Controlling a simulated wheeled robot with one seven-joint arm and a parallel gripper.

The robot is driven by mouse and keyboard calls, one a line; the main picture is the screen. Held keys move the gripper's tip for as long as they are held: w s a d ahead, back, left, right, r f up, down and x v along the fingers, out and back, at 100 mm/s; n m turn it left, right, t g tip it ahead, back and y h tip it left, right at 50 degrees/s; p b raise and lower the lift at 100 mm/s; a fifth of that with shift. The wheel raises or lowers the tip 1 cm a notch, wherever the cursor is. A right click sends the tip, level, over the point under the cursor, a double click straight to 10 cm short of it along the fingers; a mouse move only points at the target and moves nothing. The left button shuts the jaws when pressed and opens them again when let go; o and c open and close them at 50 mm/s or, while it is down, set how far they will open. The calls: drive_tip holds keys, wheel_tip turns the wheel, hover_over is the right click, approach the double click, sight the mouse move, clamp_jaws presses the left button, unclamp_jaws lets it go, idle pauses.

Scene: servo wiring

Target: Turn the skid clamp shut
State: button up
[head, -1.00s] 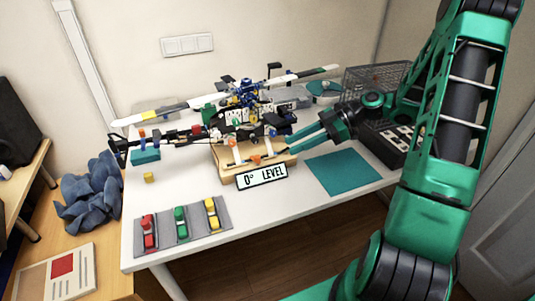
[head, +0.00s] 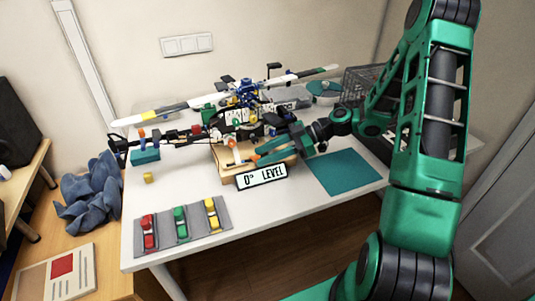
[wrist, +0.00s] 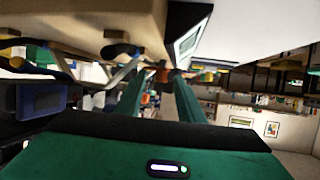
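The helicopter model stands on a wooden stand (head: 228,170) on the white table. An orange piece (wrist: 162,73), which looks like the skid clamp knob, shows between my fingertips in the wrist view. Another orange piece (head: 231,143) shows to the left of my fingers. My gripper (head: 259,153) reaches in from the right, low at the front of the stand. Its two green fingers (wrist: 159,82) are apart, one on each side of the orange piece, with a small gap visible. I cannot tell whether either finger touches it.
A "0° LEVEL" display (head: 262,176) sits right below my fingers at the stand's front. A teal mat (head: 343,173) lies to the right. A grey tray (head: 224,221) with red, green and yellow pieces lies front left. A wire basket (head: 357,83) stands behind my arm.

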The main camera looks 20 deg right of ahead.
drive_tip(key=shift+a, duration=0.1)
clamp_jaws()
drive_tip(key=shift+w+r, duration=0.1)
drive_tip(key=shift+w, duration=0.1)
idle(1.1)
drive_tip(key=shift+c, duration=0.5)
unclamp_jaws()
drive_tip(key=shift+o, duration=0.5)
drive_tip(key=shift+s, duration=0.1)
drive_tip(key=v, duration=1)
drive_tip(key=shift+d, duration=0.3)
